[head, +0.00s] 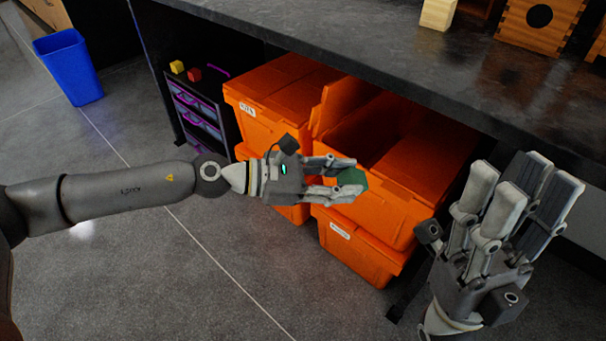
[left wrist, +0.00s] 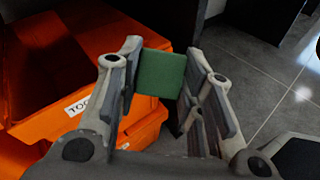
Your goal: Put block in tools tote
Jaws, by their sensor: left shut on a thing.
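My left gripper (head: 342,178) is shut on a green block (head: 351,180), held in the air in front of the orange totes. In the left wrist view the green block (left wrist: 161,73) sits between the two fingers. An orange tote (head: 383,212) with an open top is just behind and beside the block in the head view. In the left wrist view this tote (left wrist: 45,127) is at the left, with a label starting "TOO" and a dark interior. My right gripper (head: 522,200) is open and empty, at the lower right of the head view.
A dark workbench (head: 400,50) overhangs the totes. Another orange tote (head: 275,115) stands to the left. A drawer unit (head: 200,118) holds a yellow block (head: 177,67) and a red block (head: 194,75). A blue bin (head: 70,68) stands on the open floor.

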